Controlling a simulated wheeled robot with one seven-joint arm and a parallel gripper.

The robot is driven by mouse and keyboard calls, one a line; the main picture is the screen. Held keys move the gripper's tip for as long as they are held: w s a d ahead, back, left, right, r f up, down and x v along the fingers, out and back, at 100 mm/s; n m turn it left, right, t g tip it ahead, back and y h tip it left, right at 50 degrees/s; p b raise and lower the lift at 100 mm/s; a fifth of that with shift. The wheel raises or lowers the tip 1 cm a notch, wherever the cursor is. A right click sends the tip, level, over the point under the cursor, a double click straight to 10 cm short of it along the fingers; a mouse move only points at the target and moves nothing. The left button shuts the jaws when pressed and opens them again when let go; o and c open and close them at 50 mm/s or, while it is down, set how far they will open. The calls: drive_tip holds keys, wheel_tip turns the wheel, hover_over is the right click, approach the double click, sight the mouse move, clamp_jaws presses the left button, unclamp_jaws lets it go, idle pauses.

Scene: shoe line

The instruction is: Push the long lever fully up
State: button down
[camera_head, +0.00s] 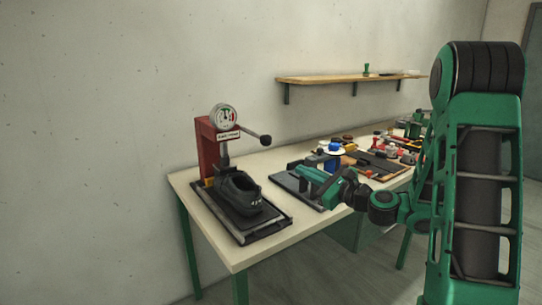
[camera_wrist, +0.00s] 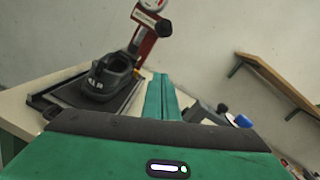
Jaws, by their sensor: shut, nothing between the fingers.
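The red press (camera_head: 206,150) stands at the back left of the table, with a round gauge (camera_head: 223,117) on top. Its long lever (camera_head: 252,133) reaches to the right, sloping slightly down to a black ball knob (camera_head: 265,140). In the wrist view the press (camera_wrist: 143,40) is beyond my fingers, and the dark knob (camera_wrist: 164,28) shows at its upper right. My green gripper (camera_head: 296,166) is shut and empty, to the right of the knob, lower in the picture and apart from it. In the wrist view its fingers (camera_wrist: 160,88) lie together.
A dark shoe (camera_head: 238,194) sits on a black base plate (camera_head: 265,225) under the press. A grey board (camera_head: 285,182) lies below my gripper. Several tools and a blue-and-white item (camera_head: 333,148) crowd the table's right side. A wooden shelf (camera_head: 340,78) hangs behind.

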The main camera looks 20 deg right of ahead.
drive_tip(key=shift+a, duration=0.1)
drive_tip(key=w+a+r, duration=0.3)
drive_tip(key=w+a, duration=0.3)
drive_tip(key=w, duration=0.3)
drive_tip(key=shift+w+r, duration=0.2)
drive_tip(key=shift+r, duration=0.2)
idle(0.4)
